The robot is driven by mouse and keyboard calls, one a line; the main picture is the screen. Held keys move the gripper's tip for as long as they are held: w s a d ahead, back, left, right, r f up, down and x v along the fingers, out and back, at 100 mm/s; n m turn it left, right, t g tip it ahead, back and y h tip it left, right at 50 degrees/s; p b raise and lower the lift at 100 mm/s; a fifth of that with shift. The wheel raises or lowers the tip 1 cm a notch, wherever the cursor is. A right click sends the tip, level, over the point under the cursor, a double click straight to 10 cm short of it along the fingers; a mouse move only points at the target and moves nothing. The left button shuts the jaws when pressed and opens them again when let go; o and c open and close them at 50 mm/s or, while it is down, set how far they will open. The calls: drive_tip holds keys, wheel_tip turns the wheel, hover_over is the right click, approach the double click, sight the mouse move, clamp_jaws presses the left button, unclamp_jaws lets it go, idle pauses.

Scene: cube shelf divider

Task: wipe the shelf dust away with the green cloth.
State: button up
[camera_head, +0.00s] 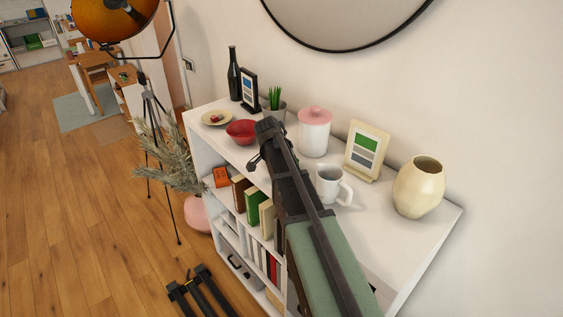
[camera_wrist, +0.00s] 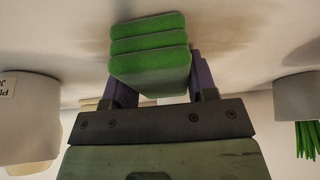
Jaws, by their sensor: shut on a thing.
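In the wrist view, which is upside down, my gripper (camera_wrist: 158,78) is shut on the green cloth (camera_wrist: 150,48), a thick folded pad between the two fingers. The cloth is at the white shelf top (camera_wrist: 50,35); I cannot tell whether it presses on it. A brownish dust smear (camera_wrist: 228,40) shows on the surface beside the cloth.
The shelf top holds a red bowl (camera_head: 241,132), potted plant (camera_head: 275,101), pink-lidded canister (camera_head: 314,134), white mug (camera_head: 329,184), picture frame (camera_head: 366,150) and cream vase (camera_head: 418,187). A dark bottle (camera_head: 234,75) stands at the far end. The wall closes the back.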

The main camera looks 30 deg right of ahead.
drive_tip(key=shift+w, duration=0.1)
drive_tip(key=shift+r+p, duration=1)
drive_tip(key=shift+f, duration=0.1)
